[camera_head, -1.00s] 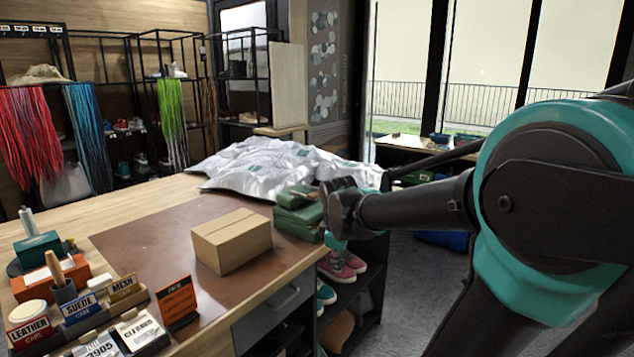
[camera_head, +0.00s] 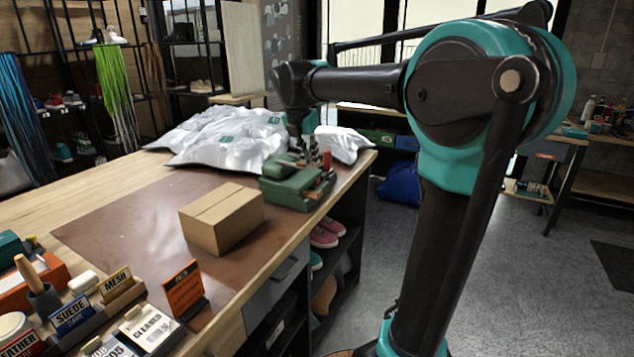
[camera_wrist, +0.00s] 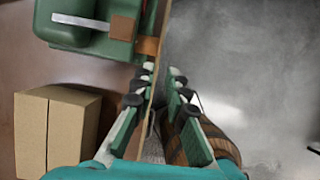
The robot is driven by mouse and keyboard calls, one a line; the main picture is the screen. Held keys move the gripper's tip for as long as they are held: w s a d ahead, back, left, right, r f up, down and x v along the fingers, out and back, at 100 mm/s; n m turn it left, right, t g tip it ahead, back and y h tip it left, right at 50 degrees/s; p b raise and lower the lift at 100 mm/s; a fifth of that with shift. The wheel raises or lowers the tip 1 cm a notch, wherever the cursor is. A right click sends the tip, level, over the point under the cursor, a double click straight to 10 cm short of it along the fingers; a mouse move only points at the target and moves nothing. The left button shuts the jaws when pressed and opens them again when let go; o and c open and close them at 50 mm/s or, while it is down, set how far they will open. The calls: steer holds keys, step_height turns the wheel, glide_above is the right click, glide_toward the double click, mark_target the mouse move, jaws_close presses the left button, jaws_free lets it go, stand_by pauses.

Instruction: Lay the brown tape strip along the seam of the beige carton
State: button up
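The beige carton (camera_head: 218,222) sits closed on the brown mat, with a seam line along its top. It also shows at the left of the wrist view (camera_wrist: 50,135). A green tape dispenser (camera_head: 285,190) stands behind it to the right, near the counter's edge. In the wrist view, the dispenser (camera_wrist: 75,38) is at the upper left, with a short brown tape strip (camera_wrist: 149,46) at its right end. My gripper (camera_wrist: 162,72) points down near that end, fingers apart. The strip seems just beyond the fingertips; contact cannot be told. The head view shows my gripper (camera_head: 312,157) small above the dispenser.
Silvery bags (camera_head: 225,140) lie behind the dispenser. An orange sign (camera_head: 185,290) and labelled blocks (camera_head: 75,315) stand at the front left. The brown mat (camera_head: 120,230) left of the carton is clear. Shoes (camera_head: 325,232) fill shelves below the counter's right edge.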

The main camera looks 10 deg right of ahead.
steer(key=x, duration=1.4)
steer(key=shift+f, duration=0.1)
jaws_close()
steer(key=shift+d, duration=0.2)
steer(key=s+d, duration=0.5)
steer(key=d, duration=0.2)
steer(key=shift+s+d, duration=0.4)
stand_by(0.8)
stand_by(0.3)
step_height(320, 180, up, 8)
stand_by(1.0)
